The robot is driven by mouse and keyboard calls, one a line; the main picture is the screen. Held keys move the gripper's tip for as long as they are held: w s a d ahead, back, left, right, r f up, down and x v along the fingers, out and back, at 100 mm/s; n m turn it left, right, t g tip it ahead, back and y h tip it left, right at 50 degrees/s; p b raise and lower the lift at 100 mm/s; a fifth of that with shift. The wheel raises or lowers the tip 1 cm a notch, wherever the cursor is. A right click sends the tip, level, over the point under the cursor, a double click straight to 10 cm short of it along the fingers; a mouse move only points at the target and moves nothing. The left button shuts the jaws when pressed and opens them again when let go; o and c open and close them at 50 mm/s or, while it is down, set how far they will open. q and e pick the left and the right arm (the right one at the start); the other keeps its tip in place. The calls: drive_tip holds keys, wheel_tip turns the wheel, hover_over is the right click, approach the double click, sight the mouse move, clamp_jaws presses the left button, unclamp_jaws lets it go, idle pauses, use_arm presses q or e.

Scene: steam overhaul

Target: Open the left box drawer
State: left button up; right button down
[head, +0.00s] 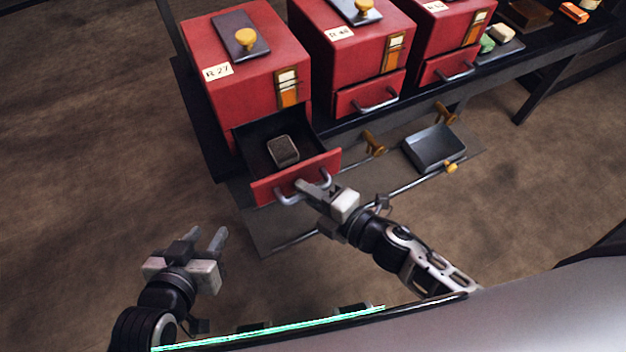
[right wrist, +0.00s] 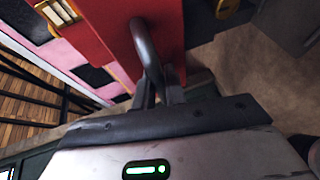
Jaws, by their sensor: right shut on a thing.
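The left red box (head: 240,75), labelled R 27, stands at the left end of the dark bench in the head view. Its drawer (head: 262,190) is pulled out toward me, and a small dark block (head: 283,150) lies inside it. My right gripper (head: 314,189) is at the drawer front, shut on the curved metal handle (head: 290,197). The right wrist view shows the handle (right wrist: 147,50) between the fingers, with the red drawer front (right wrist: 115,35) behind it. My left gripper (head: 205,240) is open and empty, low and left of the drawer, apart from it.
Two more red boxes (head: 340,65) (head: 450,35) stand to the right on the bench, their drawers shut. A grey tray (head: 434,148) and brass knobs (head: 373,143) are below the bench edge. The brown floor at left is clear.

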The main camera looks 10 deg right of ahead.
drive_tip(key=shift+d, duration=0.1)
drive_tip(key=c, duration=1.7)
unclamp_jaws()
drive_tip(key=shift+c, duration=0.2)
drive_tip(key=b+v, duration=0.1)
drive_tip(key=v, duration=1.5)
drive_tip(key=w+m+h, duration=0.1)
drive_tip(key=m+h, duration=0.1)
drive_tip(key=m, duration=0.5)
drive_tip(key=w+a+f+m+g+h, duration=0.1)
drive_tip(key=w+m+h, duration=0.1)
drive_tip(key=m, duration=0.6)
drive_tip(key=w+a+m+h+p, duration=0.1)
drive_tip(key=w+m+h, duration=0.1)
drive_tip(key=m, duration=0.5)
drive_tip(key=shift+w+f+m+g+h, duration=0.2)
drive_tip(key=shift+m+g+h, duration=0.1)
drive_tip(key=shift+m, duration=0.1)
